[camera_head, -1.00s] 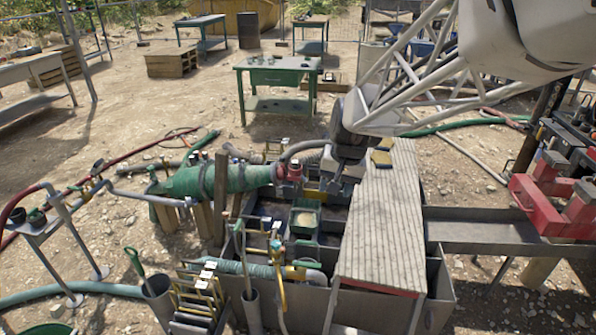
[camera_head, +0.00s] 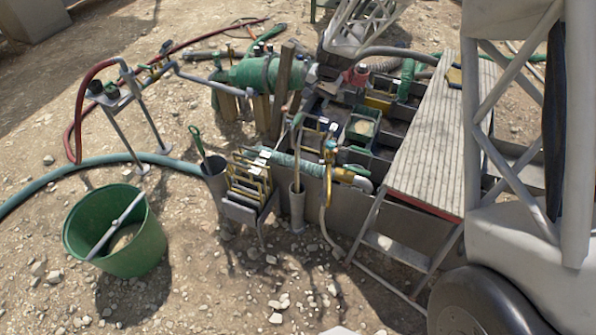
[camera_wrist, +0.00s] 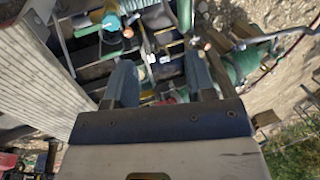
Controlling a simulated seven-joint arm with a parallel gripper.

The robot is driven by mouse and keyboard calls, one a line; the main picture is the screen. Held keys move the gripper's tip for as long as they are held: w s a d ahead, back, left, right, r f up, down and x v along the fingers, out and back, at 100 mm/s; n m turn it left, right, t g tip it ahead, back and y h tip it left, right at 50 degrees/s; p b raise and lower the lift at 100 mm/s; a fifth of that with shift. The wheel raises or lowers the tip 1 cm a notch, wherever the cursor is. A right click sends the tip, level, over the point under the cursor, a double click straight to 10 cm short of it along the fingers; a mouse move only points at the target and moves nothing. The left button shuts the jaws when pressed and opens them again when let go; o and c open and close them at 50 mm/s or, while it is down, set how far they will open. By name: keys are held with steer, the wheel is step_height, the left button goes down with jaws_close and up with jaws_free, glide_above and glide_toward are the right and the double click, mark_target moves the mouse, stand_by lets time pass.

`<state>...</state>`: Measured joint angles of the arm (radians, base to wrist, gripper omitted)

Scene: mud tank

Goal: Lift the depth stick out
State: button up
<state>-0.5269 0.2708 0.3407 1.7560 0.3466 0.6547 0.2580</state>
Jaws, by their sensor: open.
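A thin stick (camera_head: 297,150) stands upright in a grey tube (camera_head: 297,207) at the near side of the mud tank (camera_head: 398,140). Wooden planks (camera_head: 284,85) stand upright at the tank's left side. I cannot tell for certain which upright piece is the depth stick. In the wrist view my gripper (camera_wrist: 160,82) is open, its two blue-grey fingers wide apart above the tank, with nothing seen between them. In the head view its fingers cannot be made out.
A ribbed walkway board (camera_head: 432,140) covers the tank's right side. A green bucket (camera_head: 116,230) is at left. Hoses (camera_head: 100,163) cross the ground. Bare gravel lies in front.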

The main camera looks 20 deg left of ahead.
glide_above(298, 118)
steer(key=d, duration=0.2)
step_height(298, 118, down, 5)
steer(key=shift+a, duration=0.2)
steer(key=shift+x, duration=1.25)
steer(key=shift+x, duration=2.6)
steer(key=shift+s+d, duration=0.1)
steer(key=shift+s, duration=0.05)
jaws_close()
